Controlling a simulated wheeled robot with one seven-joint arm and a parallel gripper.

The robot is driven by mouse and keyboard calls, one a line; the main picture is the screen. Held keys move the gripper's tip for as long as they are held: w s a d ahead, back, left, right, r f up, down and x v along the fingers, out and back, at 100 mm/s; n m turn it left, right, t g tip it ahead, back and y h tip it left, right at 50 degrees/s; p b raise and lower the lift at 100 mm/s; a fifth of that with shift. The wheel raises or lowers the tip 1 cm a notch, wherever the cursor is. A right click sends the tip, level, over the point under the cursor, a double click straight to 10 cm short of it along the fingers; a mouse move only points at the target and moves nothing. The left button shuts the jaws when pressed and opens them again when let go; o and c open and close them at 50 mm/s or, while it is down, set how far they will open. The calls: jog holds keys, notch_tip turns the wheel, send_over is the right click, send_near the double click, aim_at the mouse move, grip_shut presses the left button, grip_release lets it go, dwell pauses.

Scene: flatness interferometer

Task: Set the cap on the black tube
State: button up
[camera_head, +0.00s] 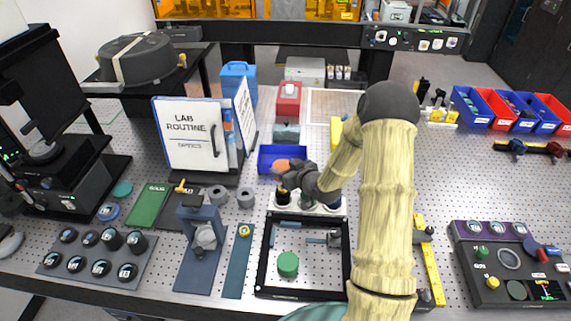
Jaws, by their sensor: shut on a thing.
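My gripper (287,181) reaches in from the right, over the far edge of the black frame. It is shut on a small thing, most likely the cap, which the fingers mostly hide. A black tube (283,199) with a yellowish upper edge stands just below the gripper in the picture, in the left part of a pale holder (333,208). I cannot tell whether the held thing touches the tube. My wrist covers much of the holder.
A blue tray (266,158) lies behind the gripper, with an orange shape at its edge. The black frame (262,262) in front holds a green cylinder (288,264). Grey rolls (245,197) stand to the left, beside a lab routine binder (190,140).

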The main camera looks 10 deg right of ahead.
jog(key=shift+f, duration=0.15)
jog(key=b, duration=0.3)
send_over(286, 194)
jog(key=shift+w+f, duration=0.15)
jog(key=shift+f, duration=1)
jog(key=shift+w+f, duration=0.15)
jog(key=shift+f, duration=0.95)
jog(key=shift+b, duration=0.3)
jog(key=shift+f+b, duration=1.85)
jog(key=shift+f, duration=0.05)
jog(key=o, duration=1)
